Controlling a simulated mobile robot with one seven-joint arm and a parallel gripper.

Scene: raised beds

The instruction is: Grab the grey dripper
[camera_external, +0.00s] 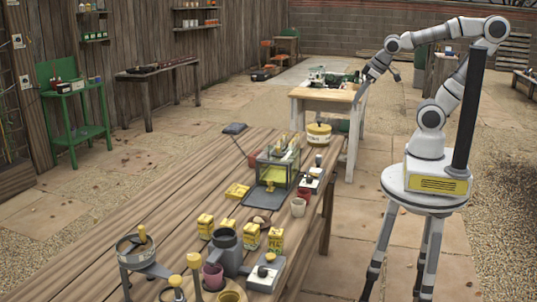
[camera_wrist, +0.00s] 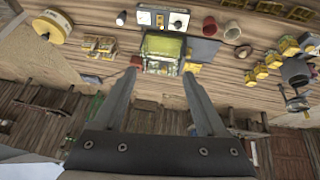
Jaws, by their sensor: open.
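A dark grey, cup-like vessel with a side part (camera_external: 228,252) stands near the front end of the long wooden table in the external view. It looks like the grey dripper, though I cannot be sure. In the wrist view a dark grey round vessel (camera_wrist: 295,72), likely the same one, shows at the right edge. My gripper (camera_wrist: 164,85) is open and empty, its two fingers wide apart. In the external view my gripper (camera_external: 368,74) is at the back right, high and far from the grey vessel.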

